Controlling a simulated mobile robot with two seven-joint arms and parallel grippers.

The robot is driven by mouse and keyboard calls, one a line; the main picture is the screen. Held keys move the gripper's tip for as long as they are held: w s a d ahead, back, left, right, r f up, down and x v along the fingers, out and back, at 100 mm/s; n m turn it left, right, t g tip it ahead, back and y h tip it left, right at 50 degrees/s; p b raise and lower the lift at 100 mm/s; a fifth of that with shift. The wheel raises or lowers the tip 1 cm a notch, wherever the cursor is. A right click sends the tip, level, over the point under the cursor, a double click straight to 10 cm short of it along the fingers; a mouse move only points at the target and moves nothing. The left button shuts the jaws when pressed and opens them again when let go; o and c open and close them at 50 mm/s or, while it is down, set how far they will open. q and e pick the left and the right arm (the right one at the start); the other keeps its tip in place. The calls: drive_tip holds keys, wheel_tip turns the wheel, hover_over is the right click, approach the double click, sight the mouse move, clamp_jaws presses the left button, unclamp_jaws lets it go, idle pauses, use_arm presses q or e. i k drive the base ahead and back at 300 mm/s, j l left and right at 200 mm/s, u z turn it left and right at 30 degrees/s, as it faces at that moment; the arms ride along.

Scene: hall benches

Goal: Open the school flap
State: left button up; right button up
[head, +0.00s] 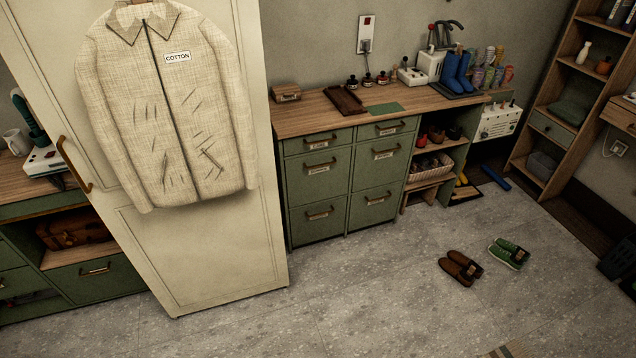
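A green cabinet with a wooden top (290,112) stands against the back wall. Its fronts are all closed. Two shallow fronts, left (305,138) and right (402,125), are at the top. Two taller fronts, left (318,188) and right (381,172), are below them, and two more, left (321,228) and right (376,212), are at the bottom. Each has a brass-coloured handle. Small white labels show on the upper ones, too small to read, so I cannot tell which is the school flap. Neither of my grippers is in view.
A cream door (215,255) with a shirt labelled COTTON (172,110) stands at left, close to the cabinet. Brown shoes (460,267) and green shoes (508,253) lie on the floor. Blue boots (457,72) stand on the counter. The grey floor before the cabinet is clear.

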sight(309, 178)
drive_tip(key=i+l+u, duration=0.4)
drive_tip(key=i, duration=0.2)
drive_tip(key=i+l+u, duration=0.6)
drive_tip(key=i, duration=0.3)
drive_tip(key=i+l+u, duration=0.1)
drive_tip(key=i+l, duration=0.15)
drive_tip(key=i, duration=0.2)
